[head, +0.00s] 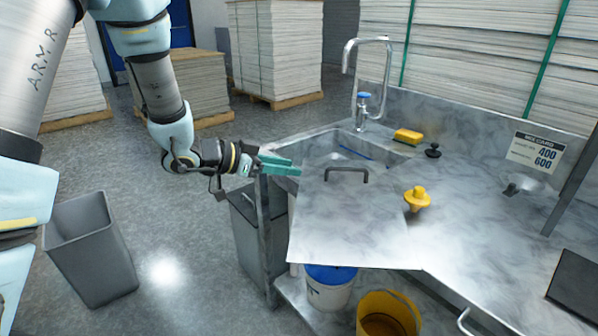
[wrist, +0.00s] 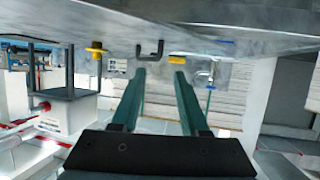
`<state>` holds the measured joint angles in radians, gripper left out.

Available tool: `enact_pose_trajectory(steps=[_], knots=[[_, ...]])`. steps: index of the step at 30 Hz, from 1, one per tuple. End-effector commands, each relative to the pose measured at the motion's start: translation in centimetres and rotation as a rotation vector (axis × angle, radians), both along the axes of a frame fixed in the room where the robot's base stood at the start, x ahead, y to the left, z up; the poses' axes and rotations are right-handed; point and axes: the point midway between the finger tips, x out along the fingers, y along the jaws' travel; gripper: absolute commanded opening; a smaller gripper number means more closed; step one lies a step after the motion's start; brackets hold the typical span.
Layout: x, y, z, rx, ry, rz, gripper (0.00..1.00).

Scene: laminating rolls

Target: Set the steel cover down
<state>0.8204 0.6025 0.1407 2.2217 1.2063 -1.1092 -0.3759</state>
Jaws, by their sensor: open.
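The steel cover (head: 345,228) is a flat pale sheet with a dark bracket handle (head: 346,171). It lies over the front of the steel counter and part of the sink (head: 352,143), its near part reaching out above the buckets. Whether it lies fully flat I cannot tell. My gripper (head: 297,166) has green fingers, open and empty, left of the handle and apart from it. In the wrist view, which looks upside down, the handle (wrist: 150,49) shows just beyond my open fingertips (wrist: 160,72). No finger touches it.
A yellow knob (head: 417,198), a sponge (head: 408,136) and a black knob (head: 433,150) stand on the counter. The faucet (head: 363,85) rises behind the sink. Blue-lidded (head: 330,285) and yellow (head: 387,314) buckets stand below. A grey bin (head: 92,248) is at left; floor between is clear.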

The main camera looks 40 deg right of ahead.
Motion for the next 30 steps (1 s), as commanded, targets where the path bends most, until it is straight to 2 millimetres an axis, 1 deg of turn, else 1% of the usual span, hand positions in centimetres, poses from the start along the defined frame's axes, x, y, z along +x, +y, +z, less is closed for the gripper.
enact_pose_trajectory(steps=[3,9,11,13,14,16,17,18,20,21,23,24,26,27,29,30], knots=[[0.1,0.5,0.2,0.0,0.001,0.001,0.44],[0.2,0.6,0.2,0.001,0.0,0.002,0.44],[0.7,0.8,0.3,0.006,-0.007,0.02,0.44],[2.5,1.6,0.5,0.026,-0.029,0.088,0.44],[3.8,2.4,0.5,0.042,-0.041,0.137,0.44],[7.6,5.0,0.7,0.1,-0.076,0.288,0.44],[9.4,6.6,0.8,0.135,-0.089,0.37,0.44],[11.8,9.3,0.9,0.188,-0.1,0.486,0.44],[14.8,14.3,0.9,0.281,-0.099,0.667,0.44],[16.2,18.1,0.9,0.351,-0.082,0.788,0.44],[17.1,23.7,0.7,0.457,-0.033,0.954,0.44],[16.9,27.4,0.6,0.529,0.013,1.056,0.44],[15.6,32.5,0.3,0.631,0.106,1.191,0.44],[14.2,35.3,0.2,0.692,0.177,1.265,0.44],[11.7,38.6,0.0,0.77,0.29,1.353,0.44],[10.0,40.2,-0.1,0.813,0.366,1.397,0.44]])
